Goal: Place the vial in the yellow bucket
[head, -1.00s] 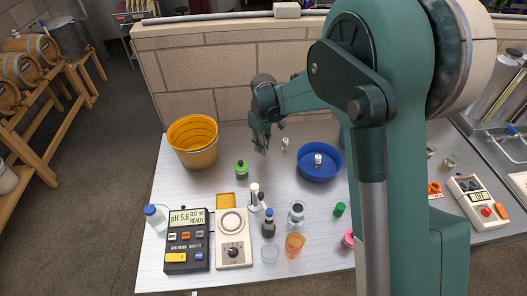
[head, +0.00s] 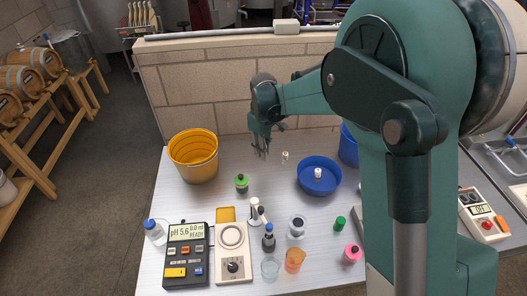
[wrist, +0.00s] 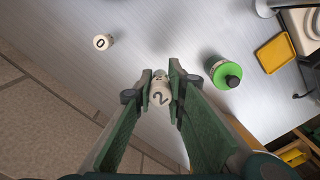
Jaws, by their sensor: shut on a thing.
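My gripper (head: 262,152) is above the table, right of the yellow bucket (head: 205,174) and higher than the table items. In the wrist view its fingers (wrist: 160,86) are shut on a small pale vial marked 2 (wrist: 160,95). This vial is hard to make out in the head view. A second pale vial, marked 0 (wrist: 102,42), stands apart on the table; the small vial right of my gripper in the head view (head: 285,157) appears to be this one. The yellow bucket stands upright at the table's back left, its mouth open.
A green-capped jar (head: 241,183) stands between bucket and gripper, lower down. A blue bowl (head: 319,189) with a white-capped vial (head: 317,173) is to the right. A pH meter (head: 186,255), a scale-like device (head: 233,252) and several bottles and cups fill the front. A brick wall (head: 235,80) rises behind.

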